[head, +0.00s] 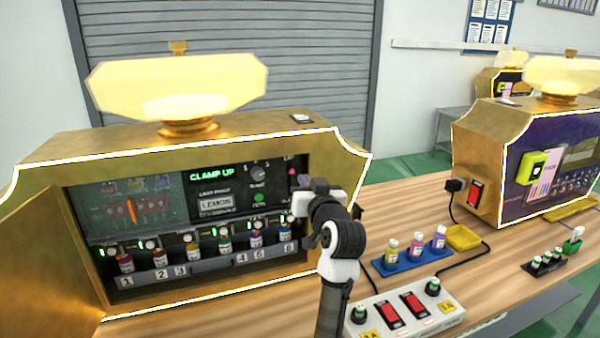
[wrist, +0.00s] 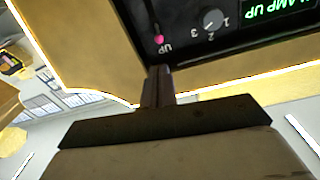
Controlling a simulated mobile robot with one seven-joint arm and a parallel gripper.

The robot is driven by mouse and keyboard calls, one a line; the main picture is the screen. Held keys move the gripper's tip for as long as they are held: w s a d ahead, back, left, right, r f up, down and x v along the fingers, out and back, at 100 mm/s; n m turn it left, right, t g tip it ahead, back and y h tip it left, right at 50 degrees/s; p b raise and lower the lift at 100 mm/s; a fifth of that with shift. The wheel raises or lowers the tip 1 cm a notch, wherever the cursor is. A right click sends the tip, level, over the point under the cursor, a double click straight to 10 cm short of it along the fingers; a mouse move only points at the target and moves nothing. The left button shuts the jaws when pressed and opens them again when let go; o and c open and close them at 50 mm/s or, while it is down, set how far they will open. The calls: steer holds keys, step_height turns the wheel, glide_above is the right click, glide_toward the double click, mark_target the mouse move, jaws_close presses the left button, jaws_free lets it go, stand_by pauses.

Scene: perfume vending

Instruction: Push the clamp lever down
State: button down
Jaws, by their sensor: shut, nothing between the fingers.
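The gold perfume machine (head: 90,150) stands open at the left, and its screen (head: 212,175) reads "CLAMP UP". In the wrist view a small pink knob (wrist: 159,39), which looks like the clamp lever, sits at the panel's edge beside the word "UP". A pink spot shows at the same place in the head view (head: 291,171), close to my arm. My gripper (wrist: 157,72) is shut and empty, its fingertips just below the knob in the wrist picture. I cannot tell whether they touch it. In the head view my wrist hides most of the fingers.
A numbered dial (wrist: 212,20) is near the knob. Several small bottles stand in the machine's lower rack (head: 200,268). To the right are a blue tray (head: 405,266) with bottles, a switch box (head: 410,312) and a second gold machine (head: 480,150).

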mark_target(289, 174)
steer(key=p+x, duration=0.2)
steer(key=x, duration=0.5)
steer(key=shift+a+r, duration=0.1)
steer(key=shift+r, duration=0.05)
steer(key=shift+w+a, duration=0.2)
steer(key=shift+w, duration=0.4)
steer(key=shift+s+f+b, duration=0.1)
steer(key=shift+f+b, duration=0.25)
steer(key=shift+d, duration=0.1)
